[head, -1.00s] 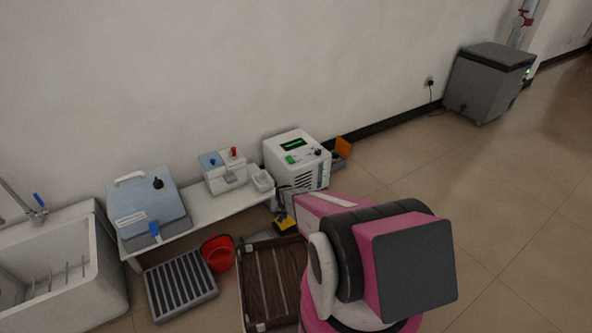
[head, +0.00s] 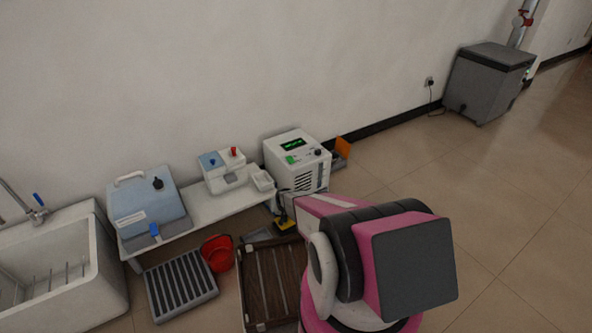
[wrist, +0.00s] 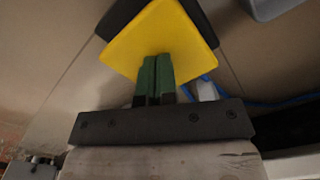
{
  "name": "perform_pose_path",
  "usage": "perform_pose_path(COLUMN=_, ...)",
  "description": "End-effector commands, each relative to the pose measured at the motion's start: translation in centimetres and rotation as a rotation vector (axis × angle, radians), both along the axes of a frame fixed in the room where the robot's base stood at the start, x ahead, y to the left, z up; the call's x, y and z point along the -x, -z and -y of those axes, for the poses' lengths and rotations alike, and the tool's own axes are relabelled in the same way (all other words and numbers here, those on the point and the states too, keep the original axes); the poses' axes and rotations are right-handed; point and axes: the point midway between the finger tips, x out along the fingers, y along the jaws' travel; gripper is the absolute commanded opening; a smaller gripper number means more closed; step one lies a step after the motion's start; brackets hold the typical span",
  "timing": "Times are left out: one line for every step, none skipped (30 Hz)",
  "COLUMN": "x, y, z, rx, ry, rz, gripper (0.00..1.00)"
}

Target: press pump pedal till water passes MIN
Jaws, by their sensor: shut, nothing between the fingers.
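The pump pedal shows as a yellow square pad (wrist: 158,35) on a dark base at the top of the wrist view. In the head view a small part of the yellow pad (head: 286,225) shows on the floor, partly covered by my gripper and arm. My gripper (wrist: 155,62) is shut and empty, its green fingertips together over the pad's near edge. They look at or very near the pad; I cannot tell how hard they press. A white unit (head: 297,163) with a lit green display stands behind the pedal. No MIN mark or water level is readable.
A low white bench (head: 209,215) along the wall carries a blue-lidded box (head: 148,207) and a smaller box. A red bucket (head: 217,255), a slatted grey grate (head: 180,284) and a brown slatted crate (head: 270,280) sit near my arm.

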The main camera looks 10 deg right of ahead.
Motion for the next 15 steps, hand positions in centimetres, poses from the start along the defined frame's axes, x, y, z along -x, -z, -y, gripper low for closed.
perform_pose_path(x=0.0, y=0.2, z=0.0, rx=0.0, ry=0.0, rz=0.0, gripper=0.0)
perform_pose_path(x=0.0, y=0.3, z=0.0, rx=0.0, ry=0.0, rz=0.0, gripper=0.0)
perform_pose_path(x=0.0, y=0.4, z=0.0, rx=0.0, ry=0.0, rz=0.0, gripper=0.0)
perform_pose_path(x=0.0, y=0.5, z=0.0, rx=0.0, ry=0.0, rz=0.0, gripper=0.0)
perform_pose_path(x=0.0, y=0.5, z=0.0, rx=0.0, ry=0.0, rz=0.0, gripper=0.0)
perform_pose_path(x=0.0, y=0.6, z=0.0, rx=0.0, ry=0.0, rz=0.0, gripper=0.0)
perform_pose_path(x=0.0, y=0.7, z=0.0, rx=0.0, ry=0.0, rz=0.0, gripper=0.0)
perform_pose_path(x=0.0, y=0.8, z=0.0, rx=0.0, ry=0.0, rz=0.0, gripper=0.0)
perform_pose_path(x=-0.1, y=0.9, z=0.0, rx=0.0, ry=0.0, rz=0.0, gripper=0.0)
perform_pose_path(x=-0.1, y=1.0, z=0.0, rx=0.0, ry=0.0, rz=0.0, gripper=0.0)
perform_pose_path(x=-0.1, y=1.0, z=0.0, rx=0.0, ry=0.0, rz=0.0, gripper=0.0)
perform_pose_path(x=-0.1, y=1.2, z=0.0, rx=0.0, ry=0.0, rz=0.0, gripper=0.0)
perform_pose_path(x=-0.1, y=1.2, z=0.0, rx=0.0, ry=0.0, rz=0.0, gripper=0.0)
perform_pose_path(x=-0.1, y=1.3, z=0.0, rx=0.0, ry=0.0, rz=0.001, gripper=0.0)
perform_pose_path(x=-0.1, y=1.4, z=0.0, rx=0.0, ry=0.0, rz=0.001, gripper=0.0)
